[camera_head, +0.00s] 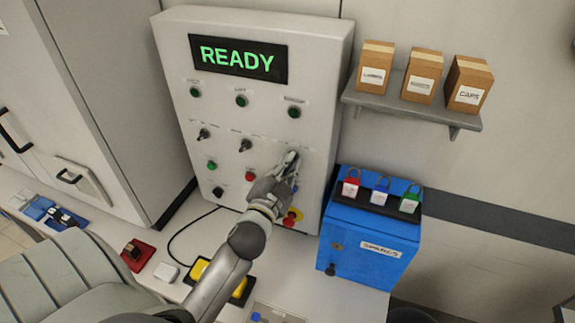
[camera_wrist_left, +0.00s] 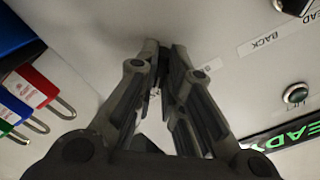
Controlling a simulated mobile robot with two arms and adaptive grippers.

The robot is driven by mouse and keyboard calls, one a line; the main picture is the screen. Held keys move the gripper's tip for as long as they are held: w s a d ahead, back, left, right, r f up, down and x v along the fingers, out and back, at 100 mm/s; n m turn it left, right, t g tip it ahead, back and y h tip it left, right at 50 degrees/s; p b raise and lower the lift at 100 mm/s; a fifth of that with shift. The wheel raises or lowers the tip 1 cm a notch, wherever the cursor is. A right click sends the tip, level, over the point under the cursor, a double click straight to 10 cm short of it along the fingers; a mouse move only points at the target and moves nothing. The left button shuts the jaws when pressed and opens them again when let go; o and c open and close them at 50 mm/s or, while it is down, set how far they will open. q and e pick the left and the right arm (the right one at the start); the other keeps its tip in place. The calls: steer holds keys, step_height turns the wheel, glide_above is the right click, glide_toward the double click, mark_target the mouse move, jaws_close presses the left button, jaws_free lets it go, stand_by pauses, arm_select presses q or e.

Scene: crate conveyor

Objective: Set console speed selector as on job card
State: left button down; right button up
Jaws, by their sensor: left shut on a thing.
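The grey console (camera_head: 325,75) stands against the wall, its display (camera_head: 238,59) reading READY in green. Two black selector switches, one at left (camera_head: 203,133) and one in the middle (camera_head: 245,145), show on its face. My left gripper (camera_head: 291,157) is at the right end of that row, its fingers against the panel. In the left wrist view the fingers (camera_wrist_left: 158,65) are close together on a small dark knob, mostly hidden between them. Its setting and label cannot be read. I cannot make out a job card. My right gripper is not in view.
Lamps and buttons cover the panel, with a red and yellow stop button (camera_head: 291,217) below my gripper. A blue SPARES box (camera_head: 370,243) with padlocks stands close at right. A shelf (camera_head: 410,107) holds three cartons. A yellow-topped pedal-like item (camera_head: 240,288) lies on the bench.

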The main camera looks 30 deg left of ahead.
arm_select(q)
steer(key=shift+d+n+p, duration=0.1)
steer(key=shift+n+p, duration=2.8)
steer(key=shift+n, duration=5.8)
steer(key=c, duration=1.5)
jaws_free()
steer(key=shift+c, duration=0.2)
steer(key=shift+s, duration=0.1)
